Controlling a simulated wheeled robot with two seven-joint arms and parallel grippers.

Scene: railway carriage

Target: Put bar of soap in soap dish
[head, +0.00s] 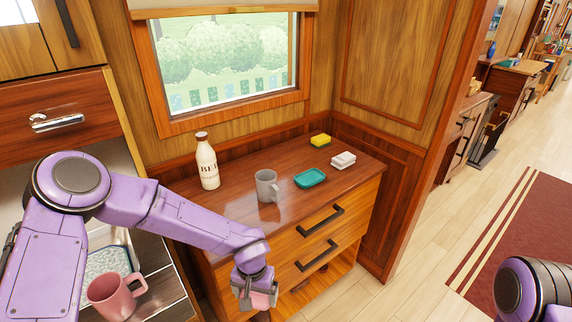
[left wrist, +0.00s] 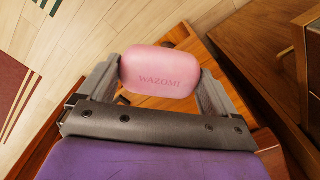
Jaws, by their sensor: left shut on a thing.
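A pink bar of soap (left wrist: 160,72) marked WAZOMI sits between the fingers of my left gripper (left wrist: 160,85) in the left wrist view. My left gripper (head: 256,298) is shut on it, and the soap (head: 261,300) shows partly between the fingers in the head view, in front of the wooden cabinet. The teal soap dish (head: 310,178) lies on the cabinet top, right of the grey mug, and looks empty. It is above and to the right of the gripper in the head view. Of my right arm only a part shows at the lower right; its gripper is out of view.
Drawer handles (head: 318,255) stick out in front. A pink mug (head: 112,298) stands at lower left.

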